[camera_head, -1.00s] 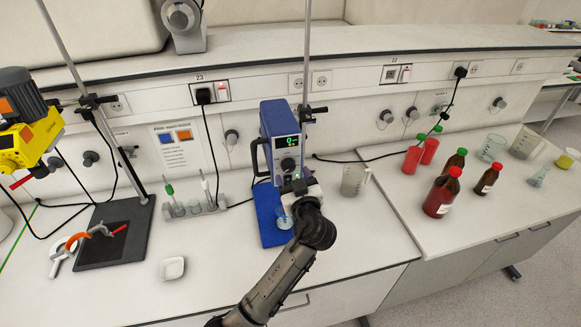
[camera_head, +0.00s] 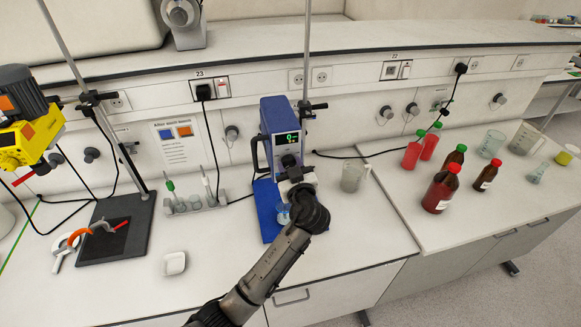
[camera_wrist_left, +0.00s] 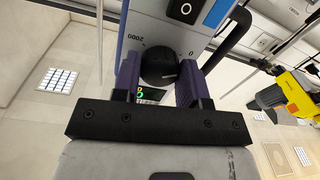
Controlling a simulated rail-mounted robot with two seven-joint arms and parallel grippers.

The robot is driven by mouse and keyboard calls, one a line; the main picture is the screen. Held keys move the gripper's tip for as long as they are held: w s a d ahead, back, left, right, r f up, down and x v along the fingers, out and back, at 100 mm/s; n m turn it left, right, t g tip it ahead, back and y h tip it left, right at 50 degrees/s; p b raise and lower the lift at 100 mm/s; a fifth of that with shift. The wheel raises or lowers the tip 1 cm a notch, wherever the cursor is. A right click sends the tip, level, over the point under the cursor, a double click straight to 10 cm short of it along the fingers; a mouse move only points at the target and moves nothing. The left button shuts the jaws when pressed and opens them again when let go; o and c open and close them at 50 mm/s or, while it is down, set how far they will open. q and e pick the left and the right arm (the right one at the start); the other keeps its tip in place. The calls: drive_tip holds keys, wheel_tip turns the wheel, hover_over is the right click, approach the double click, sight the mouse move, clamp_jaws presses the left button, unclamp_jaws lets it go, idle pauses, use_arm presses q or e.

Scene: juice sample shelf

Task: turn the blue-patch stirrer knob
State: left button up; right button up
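The blue-and-grey stirrer (camera_head: 280,118) stands at the middle of the bench, its green display lit and reading 0. In the left wrist view its face carries a blue patch (camera_wrist_left: 217,12) and a round black knob (camera_wrist_left: 158,68) beside scale marks 0 and 2000. My left gripper (camera_wrist_left: 159,72) is at the face with one purple finger on each side of the knob. In the head view my left gripper (camera_head: 293,176) hides the knob. My right gripper is not in view.
A beaker (camera_head: 284,216) sits on the blue base (camera_head: 268,208) under my wrist. A clear jug (camera_head: 353,176) stands close to the right. A tube rack (camera_head: 195,203) and a yellow stirrer (camera_head: 30,140) are to the left. Red-capped bottles (camera_head: 440,190) stand farther right.

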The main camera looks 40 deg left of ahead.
use_arm(q)
drive_tip(key=c, duration=0.4)
drive_tip(key=shift+o, duration=0.2)
